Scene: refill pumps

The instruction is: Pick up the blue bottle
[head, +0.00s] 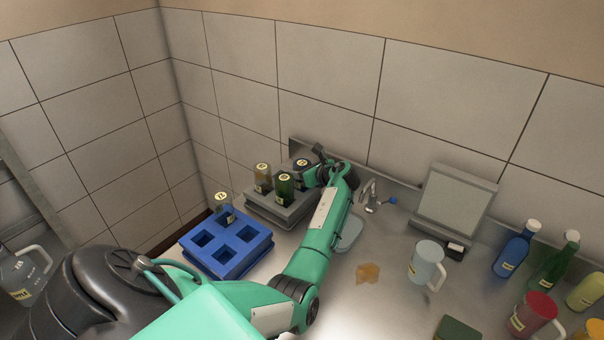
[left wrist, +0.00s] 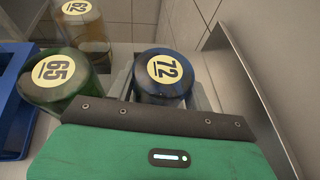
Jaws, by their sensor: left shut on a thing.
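The blue bottle (left wrist: 162,75), dark blue with a round yellow label reading 72 on top, sits between the fingers of my left gripper in the left wrist view. In the head view its top (head: 302,162) shows at the back of the grey rack (head: 278,218), partly hidden by my gripper. My left gripper (head: 314,172) is shut on it. I cannot tell whether the bottle is raised from the rack. A second blue bottle (head: 513,252) with a white cap stands far right. My right gripper is not in view.
Close beside stand a green bottle marked 65 (left wrist: 60,82) and an amber bottle marked 62 (left wrist: 85,30). A blue rack (head: 228,252) holds one bottle (head: 224,205). The tiled wall is just behind. A pale jug (head: 426,265) and an orange spill (head: 368,273) are on the counter.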

